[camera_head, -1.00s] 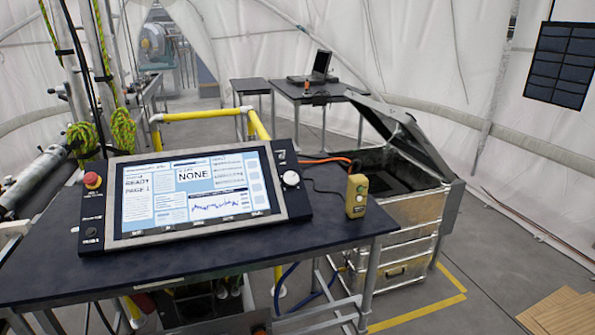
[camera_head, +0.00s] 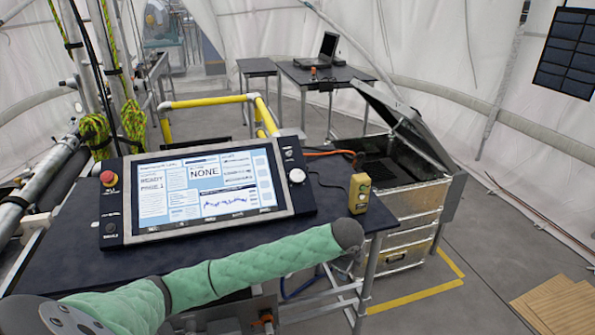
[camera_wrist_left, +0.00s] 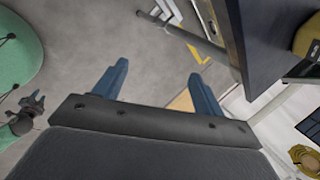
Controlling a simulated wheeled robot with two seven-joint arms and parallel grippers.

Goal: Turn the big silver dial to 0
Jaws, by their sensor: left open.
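The big silver dial (camera_head: 297,175) is a round, pale knob on the right side of the dark control panel (camera_head: 112,215). The panel's screen (camera_head: 205,185) reads "READY", "PAGE 1" and "NONE". The dial's marks are too small to read. My left arm (camera_head: 240,270) reaches across the front of the desk in the head view, below the panel, and its gripper is out of that view. In the left wrist view my left gripper (camera_wrist_left: 157,85) is open, with nothing between its fingers and grey floor beyond. The dial is not seen there.
A red button (camera_head: 108,178) sits at the panel's left. A yellow box (camera_head: 359,192) stands on the desk right of the panel. An open metal case (camera_head: 408,205) stands beyond. The dark desk edge (camera_wrist_left: 265,40) is at the upper right of the wrist view.

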